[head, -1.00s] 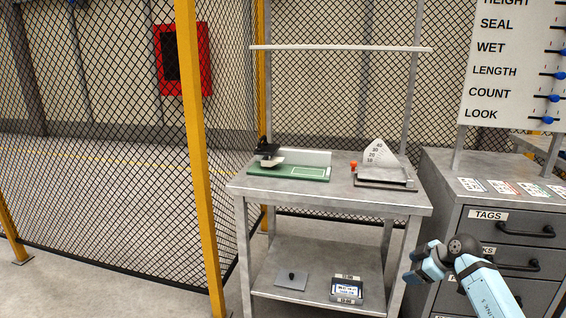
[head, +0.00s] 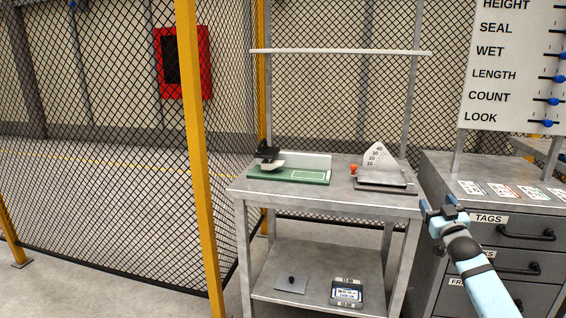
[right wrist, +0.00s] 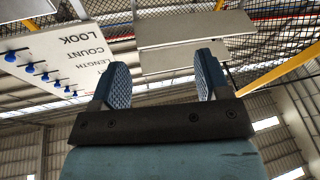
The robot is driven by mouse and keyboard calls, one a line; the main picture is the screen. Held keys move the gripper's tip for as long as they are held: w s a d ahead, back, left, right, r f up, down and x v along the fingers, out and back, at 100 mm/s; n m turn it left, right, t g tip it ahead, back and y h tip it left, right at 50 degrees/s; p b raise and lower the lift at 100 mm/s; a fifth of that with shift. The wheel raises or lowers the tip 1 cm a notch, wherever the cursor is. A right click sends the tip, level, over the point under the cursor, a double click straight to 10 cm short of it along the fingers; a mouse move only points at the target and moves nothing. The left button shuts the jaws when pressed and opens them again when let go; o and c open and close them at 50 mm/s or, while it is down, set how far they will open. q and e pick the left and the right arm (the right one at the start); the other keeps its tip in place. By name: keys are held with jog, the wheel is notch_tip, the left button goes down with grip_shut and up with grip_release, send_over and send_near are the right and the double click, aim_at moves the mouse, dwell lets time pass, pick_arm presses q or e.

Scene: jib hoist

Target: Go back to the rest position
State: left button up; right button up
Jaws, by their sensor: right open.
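My right gripper (head: 438,207) is in the head view at the right, in front of the grey drawer cabinet and beside the right edge of the metal workbench. In the right wrist view its two blue fingers (right wrist: 160,78) stand apart with nothing between them, so it is open and empty. That view looks up past the fingers toward the roof. My left gripper is not in view.
A mesh fence (head: 90,200) with yellow posts is at left.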

jog(key=s+a+f+n+g+y, duration=0.1)
jog(key=s+a+f+y, duration=0.1)
jog(key=s+a+f, duration=0.35)
jog(key=s+a+f+g+y, duration=0.1)
jog(key=s+a+f+y, duration=0.15)
jog(key=s+a, duration=0.65)
jog(key=s+a+f+n+g+y, duration=0.1)
jog(key=s+a+f, duration=0.3)
jog(key=s+a, duration=0.3)
jog(key=s+a+r+m+y, duration=0.1)
jog(key=s+a+r+y, duration=0.3)
jog(key=s, duration=0.8)
jog(key=s+a+r, duration=0.3)
jog(key=s+a, duration=0.3)
jog(key=s, duration=0.5)
pick_arm(q)
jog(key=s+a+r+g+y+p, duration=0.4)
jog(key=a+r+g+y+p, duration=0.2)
jog(key=p, duration=3.2)
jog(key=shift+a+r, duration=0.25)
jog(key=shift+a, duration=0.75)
pick_arm(e)
jog(key=s+d+r+g+h, duration=0.4)
jog(key=d+r+g+h, duration=0.2)
jog(key=d+g, duration=0.1)
jog(key=shift+s+d+r, duration=0.2)
jog(key=shift+d+r, duration=0.05)
jog(key=shift+d, duration=0.45)
